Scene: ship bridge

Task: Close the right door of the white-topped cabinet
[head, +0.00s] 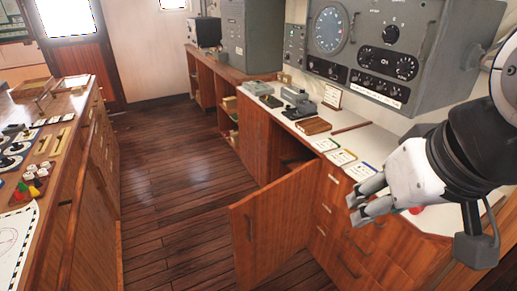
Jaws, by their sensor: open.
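The white-topped cabinet (313,128) runs along the right side, with wooden fronts below its white top. One wooden door (272,226) stands open, swung out into the aisle, with a handle near its free left edge. The dark opening (290,153) behind it shows in part; the door hides the rest. The door left of the opening looks shut. My gripper (357,206) is open and empty, at the right of the view. It appears above the drawer fronts, to the right of the open door and apart from it.
A grey radio console (372,50) stands on the white top, with small devices, cards and a brown book (314,126). Drawers (345,235) lie right of the opening. A chart table (75,160) stands on the left. The wooden floor (180,190) between is clear.

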